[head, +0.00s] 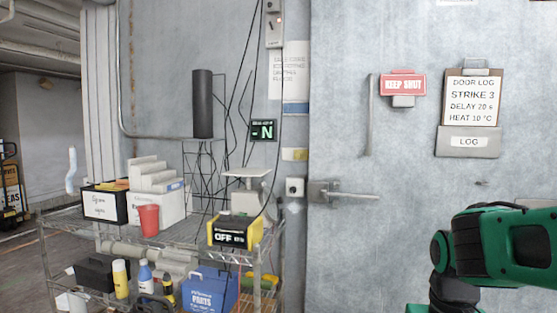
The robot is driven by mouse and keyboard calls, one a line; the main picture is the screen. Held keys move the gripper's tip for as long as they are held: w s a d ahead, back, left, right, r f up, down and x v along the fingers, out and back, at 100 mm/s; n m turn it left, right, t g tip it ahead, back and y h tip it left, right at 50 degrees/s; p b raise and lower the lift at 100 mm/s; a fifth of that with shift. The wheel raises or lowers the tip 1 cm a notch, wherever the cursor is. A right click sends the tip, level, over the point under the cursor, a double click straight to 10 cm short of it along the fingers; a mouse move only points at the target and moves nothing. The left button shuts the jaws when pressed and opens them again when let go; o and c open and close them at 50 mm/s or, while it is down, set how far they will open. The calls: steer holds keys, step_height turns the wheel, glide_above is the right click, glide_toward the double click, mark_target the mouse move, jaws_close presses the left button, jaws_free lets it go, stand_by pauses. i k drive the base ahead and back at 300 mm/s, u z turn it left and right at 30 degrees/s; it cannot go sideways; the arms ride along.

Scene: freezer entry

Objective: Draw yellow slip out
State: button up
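A small pale yellow slip (290,154) shows on the door frame, left of the big grey door, at about the height of the door's pull bar. A white patch adjoins it on its right side. I cannot tell how it is held there. Yellow edges (116,184) also show at the top of a black-and-white box at the left of the shelf; I cannot tell whether they are slips. My green and black arm is at the lower right, in front of the door. My gripper is outside this view.
A wire shelf cart (190,235) stands left of the door, with a red cup (149,220), a black-and-yellow box marked OFF (235,231) and a blue parts box (210,290). A lever handle (345,196) sticks out from the door. Black cables hang above the cart.

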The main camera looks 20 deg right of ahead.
mark_target(298, 154)
steer(key=u, duration=0.1)
steer(key=i, duration=1)
steer(key=z, duration=0.1)
